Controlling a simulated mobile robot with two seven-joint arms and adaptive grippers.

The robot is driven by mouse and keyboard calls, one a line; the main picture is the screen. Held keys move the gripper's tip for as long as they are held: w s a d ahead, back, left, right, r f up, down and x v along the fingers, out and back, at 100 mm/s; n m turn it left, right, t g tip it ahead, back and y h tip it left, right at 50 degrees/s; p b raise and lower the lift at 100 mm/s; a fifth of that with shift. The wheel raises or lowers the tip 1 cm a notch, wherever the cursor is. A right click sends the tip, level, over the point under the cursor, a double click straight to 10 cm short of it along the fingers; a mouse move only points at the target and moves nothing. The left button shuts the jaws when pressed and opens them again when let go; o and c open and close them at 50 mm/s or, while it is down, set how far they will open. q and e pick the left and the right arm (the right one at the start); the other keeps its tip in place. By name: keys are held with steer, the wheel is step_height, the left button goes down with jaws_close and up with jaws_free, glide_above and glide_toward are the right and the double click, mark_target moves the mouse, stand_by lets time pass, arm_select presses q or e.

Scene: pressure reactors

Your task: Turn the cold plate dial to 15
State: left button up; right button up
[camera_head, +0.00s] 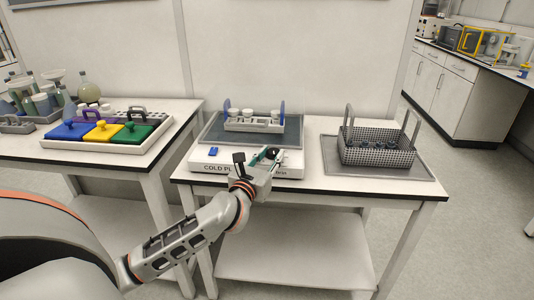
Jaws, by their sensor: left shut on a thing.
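The cold plate (203,163) is a white box with a grey top and "COLD PL..." lettering on its front, on the middle table. My left gripper (268,156) is at the front right of the cold plate, shut on a small dark part there, which seems to be the dial (273,152). The dial is mostly hidden by the fingers, and its setting cannot be read. My right gripper is not in view.
A rack with vials (252,124) stands on the cold plate. A wire basket (378,153) sits on a grey tray (338,170) to the right. Coloured blocks (101,131) and glassware (88,92) are on the left table. A gap separates the tables.

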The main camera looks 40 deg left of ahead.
arm_select(q)
steer(key=shift+w+d+r+n+g+y+p, duration=0.1)
steer(key=shift+d+r+n+g+y+p, duration=0.1)
steer(key=shift+n+y, duration=0.35)
steer(key=shift+d+r+n+g+y+p, duration=0.1)
steer(key=shift+n+g+y+p, duration=0.2)
steer(key=shift+y, duration=0.35)
steer(key=n+y, duration=0.1)
steer(key=n+g+y, duration=0.1)
steer(key=y, duration=0.1)
steer(key=shift+w+d+f, duration=0.15)
steer(key=shift+d+f, duration=0.05)
steer(key=shift+f, duration=0.1)
steer(key=shift+n+g+y, duration=0.75)
steer(key=shift+g+y, duration=0.15)
steer(key=shift+w+d+f+n+g+y+b, duration=0.1)
steer(key=shift+n+g+y+b, duration=0.3)
steer(key=shift+y, duration=0.1)
steer(key=shift+n+g+y, duration=0.4)
steer(key=shift+g, duration=0.1)
steer(key=shift+r, duration=0.2)
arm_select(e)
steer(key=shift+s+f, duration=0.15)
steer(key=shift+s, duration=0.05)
arm_select(q)
steer(key=o, duration=1)
steer(key=shift+o, duration=0.5)
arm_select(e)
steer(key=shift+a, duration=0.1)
